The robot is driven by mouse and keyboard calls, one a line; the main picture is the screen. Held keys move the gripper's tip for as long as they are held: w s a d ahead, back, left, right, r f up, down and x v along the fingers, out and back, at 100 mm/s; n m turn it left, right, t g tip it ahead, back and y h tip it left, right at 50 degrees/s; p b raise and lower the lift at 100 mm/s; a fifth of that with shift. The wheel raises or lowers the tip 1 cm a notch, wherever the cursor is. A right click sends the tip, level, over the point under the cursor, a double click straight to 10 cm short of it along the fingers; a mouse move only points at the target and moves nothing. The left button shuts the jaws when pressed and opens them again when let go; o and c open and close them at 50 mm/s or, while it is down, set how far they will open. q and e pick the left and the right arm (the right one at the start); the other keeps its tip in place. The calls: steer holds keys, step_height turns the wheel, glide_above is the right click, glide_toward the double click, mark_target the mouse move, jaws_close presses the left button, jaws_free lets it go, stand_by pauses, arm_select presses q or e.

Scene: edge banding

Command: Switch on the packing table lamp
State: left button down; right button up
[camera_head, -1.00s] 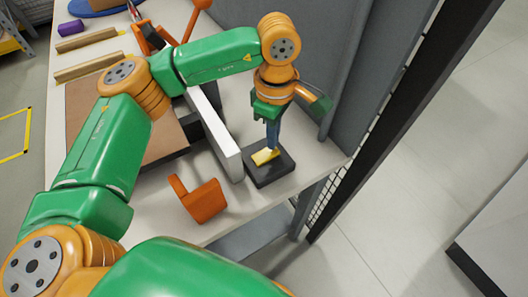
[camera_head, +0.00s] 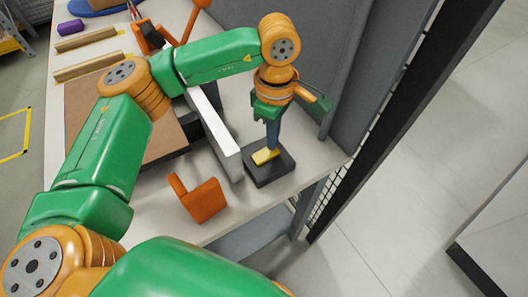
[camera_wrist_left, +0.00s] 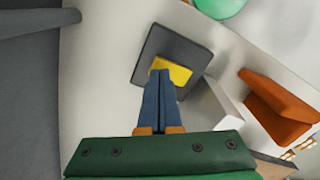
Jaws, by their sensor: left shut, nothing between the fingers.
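A dark switch box (camera_head: 272,174) with a yellow rocker (camera_head: 262,156) sits near the right front corner of the packing table (camera_head: 235,205). My left gripper (camera_head: 271,147) points down over it, fingers together and empty, with the tips at the rocker. In the left wrist view the shut fingertips (camera_wrist_left: 160,74) overlap the near part of the yellow rocker (camera_wrist_left: 180,72) on the dark box (camera_wrist_left: 184,48). They seem to touch it, but firm contact is not clear. No lamp can be made out for certain, nor any lit light. My right gripper is out of view.
An orange holder (camera_head: 205,200) is at the table's front edge. A brown board (camera_head: 88,110) lies to the left. A grey panel (camera_head: 312,60) rises close behind my left gripper.

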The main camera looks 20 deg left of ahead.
arm_select(q)
steer(key=shift+f+b, duration=0.65)
steer(key=shift+f, duration=0.15)
steer(key=shift+r, duration=0.1)
step_height(320, 180, up, 7)
steer(key=p, duration=0.5)
stand_by(0.4)
